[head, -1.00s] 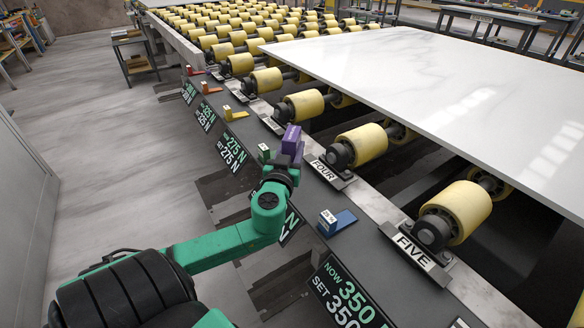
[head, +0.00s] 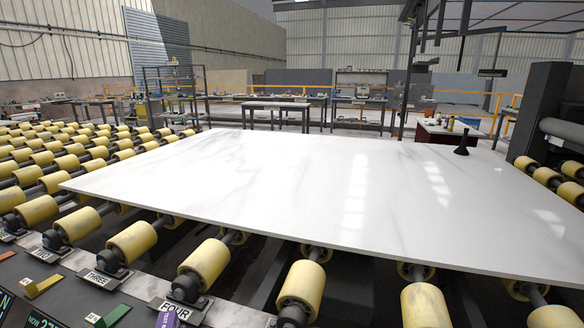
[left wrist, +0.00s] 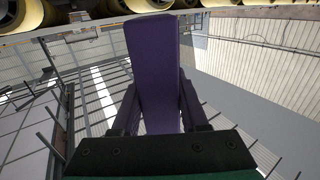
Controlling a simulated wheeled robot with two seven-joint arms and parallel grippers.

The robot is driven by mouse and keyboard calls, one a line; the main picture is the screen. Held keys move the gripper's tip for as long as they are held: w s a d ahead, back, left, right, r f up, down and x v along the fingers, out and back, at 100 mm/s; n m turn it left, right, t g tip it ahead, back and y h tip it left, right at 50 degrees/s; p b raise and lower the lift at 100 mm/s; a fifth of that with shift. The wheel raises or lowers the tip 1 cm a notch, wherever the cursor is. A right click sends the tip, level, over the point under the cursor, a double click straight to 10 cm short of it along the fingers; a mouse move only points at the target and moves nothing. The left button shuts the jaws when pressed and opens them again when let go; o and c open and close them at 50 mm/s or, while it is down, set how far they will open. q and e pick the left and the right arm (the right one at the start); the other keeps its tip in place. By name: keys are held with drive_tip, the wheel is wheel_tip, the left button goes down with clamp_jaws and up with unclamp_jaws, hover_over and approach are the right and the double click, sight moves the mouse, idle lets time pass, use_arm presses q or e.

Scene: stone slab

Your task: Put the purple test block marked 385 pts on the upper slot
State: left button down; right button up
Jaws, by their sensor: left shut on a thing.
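The purple block (left wrist: 152,65) is between the two fingers of my left gripper (left wrist: 158,105), which is shut on it. The block fills the middle of the left wrist view, and no marking can be read on the face that shows. In the head view only the top of the purple block (head: 168,320) shows at the bottom edge, just below the FOUR plate. My left gripper is cut off below that view. My right gripper is in neither view. I cannot pick out the upper slot in these frames.
A large white slab (head: 300,190) lies on yellow rollers (head: 205,262). The dark console edge at lower left carries a yellow wedge piece (head: 43,286) and a green one (head: 108,316). A dark cone-shaped object (head: 464,140) stands at the slab's far right. Benches stand behind.

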use_arm(q)
drive_tip(key=s+d+f+m+h+p, duration=0.2)
drive_tip(key=s+d+f+h, duration=0.1)
drive_tip(key=s+d, duration=0.3)
drive_tip(key=shift+s+d+m+t+h, duration=0.35)
drive_tip(key=shift+d+h, duration=0.35)
drive_tip(key=shift+d, duration=0.5)
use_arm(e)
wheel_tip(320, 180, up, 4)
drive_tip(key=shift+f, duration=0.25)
use_arm(q)
drive_tip(key=shift+f, duration=0.1)
